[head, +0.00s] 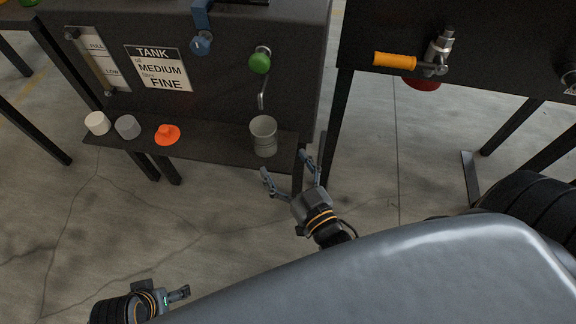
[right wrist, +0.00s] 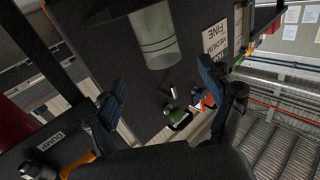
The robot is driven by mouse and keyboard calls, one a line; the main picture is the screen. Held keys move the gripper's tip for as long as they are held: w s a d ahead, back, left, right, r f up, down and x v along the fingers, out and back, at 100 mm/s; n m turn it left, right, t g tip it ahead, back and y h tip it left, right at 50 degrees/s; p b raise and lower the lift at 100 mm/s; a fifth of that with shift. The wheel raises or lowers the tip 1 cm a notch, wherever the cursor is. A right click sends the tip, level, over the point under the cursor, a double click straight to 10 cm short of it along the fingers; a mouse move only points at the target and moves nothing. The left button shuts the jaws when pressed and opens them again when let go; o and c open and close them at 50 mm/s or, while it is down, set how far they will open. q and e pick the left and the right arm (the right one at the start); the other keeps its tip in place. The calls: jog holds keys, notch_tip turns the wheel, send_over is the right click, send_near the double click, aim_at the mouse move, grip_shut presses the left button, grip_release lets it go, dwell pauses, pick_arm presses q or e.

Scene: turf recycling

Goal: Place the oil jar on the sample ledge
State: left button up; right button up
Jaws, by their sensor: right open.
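The oil jar (head: 264,136), a clear grey cup-like jar with ring lines, stands upright on the right end of the dark sample ledge (head: 215,149). In the right wrist view the jar (right wrist: 156,38) shows at the top, beyond the fingers. My right gripper (head: 285,163) is open and empty, just in front of the ledge's right end, its fingers pointing toward the jar; I see no contact. It also shows in the right wrist view (right wrist: 163,88). My left gripper (head: 180,293) is at the lower left, away from the ledge, its finger opening unclear.
A white cap (head: 97,123), a grey cap (head: 127,127) and an orange cap (head: 167,134) sit on the ledge's left part. A green knob (head: 260,62) and spout are above the jar. An orange-handled valve (head: 395,60) is on the right-hand tank.

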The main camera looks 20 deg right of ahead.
jog(key=f+g, duration=0.1)
jog(key=d+f+g, duration=0.1)
jog(key=f, duration=0.1)
jog(key=d+f+g, duration=0.1)
jog(key=f, duration=0.1)
jog(key=shift+s+d+g+h, duration=0.1)
jog(key=shift+s+g+h, duration=0.3)
jog(key=s+d+f+n+g, duration=0.1)
jog(key=s+d+f+g, duration=0.1)
jog(key=s+f+g, duration=0.5)
jog(key=s+g, duration=0.4)
jog(key=shift+s+d+f, duration=0.15)
jog(key=shift+s+f, duration=0.25)
